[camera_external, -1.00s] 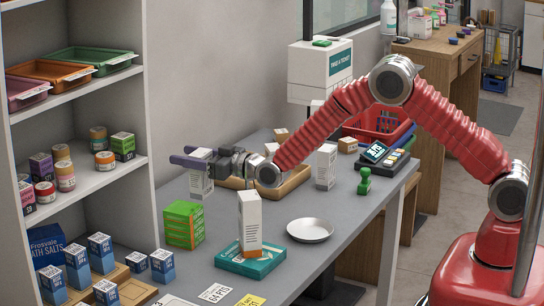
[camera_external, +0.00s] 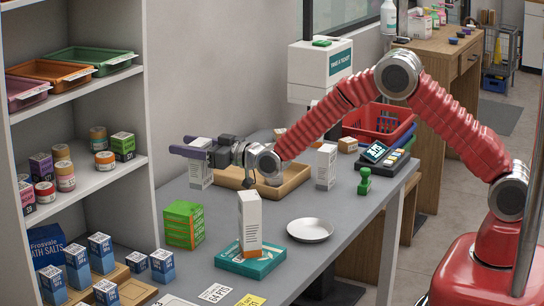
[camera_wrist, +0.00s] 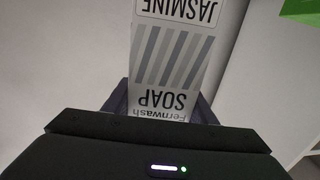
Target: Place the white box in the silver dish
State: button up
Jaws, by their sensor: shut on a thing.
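My gripper (camera_external: 193,152) is shut on a white soap box (camera_external: 200,177) at the far left of the grey counter, beside the shelf unit. In the wrist view the white box (camera_wrist: 168,62) fills the space between my fingers, with grey stripes and upside-down "JASMINE" and "SOAP" lettering. The box is upright and appears slightly above the counter. The silver dish (camera_external: 310,230) lies empty on the counter, to the right and nearer the camera. The dish is not in the wrist view.
A similar white box (camera_external: 250,221) stands on a teal box (camera_external: 250,262) left of the dish. Another white box (camera_external: 326,167) stands behind the dish. Green boxes (camera_external: 184,224) are stacked in front of my gripper. A wooden tray (camera_external: 290,181) lies right of it.

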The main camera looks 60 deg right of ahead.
jog(key=s+d+r+m+h, duration=0.1)
jog(key=d+r, duration=0.3)
jog(key=d, duration=0.6)
jog(key=s+d+n+y, duration=0.1)
jog(key=s+d, duration=0.4)
jog(key=s, duration=0.3)
jog(key=s+a+f+n+g+y, duration=0.1)
jog(key=s+a+n+y, duration=0.3)
jog(key=s, duration=0.7)
jog(key=s+a+f+n+g+y, duration=0.2)
jog(key=s+a+y, duration=0.5)
jog(key=s, duration=0.4)
jog(key=shift+a+f+n+g, duration=0.2)
jog(key=shift+f+n+g, duration=0.05)
jog(key=shift+n+g, duration=0.75)
jog(key=shift+f, duration=2.9)
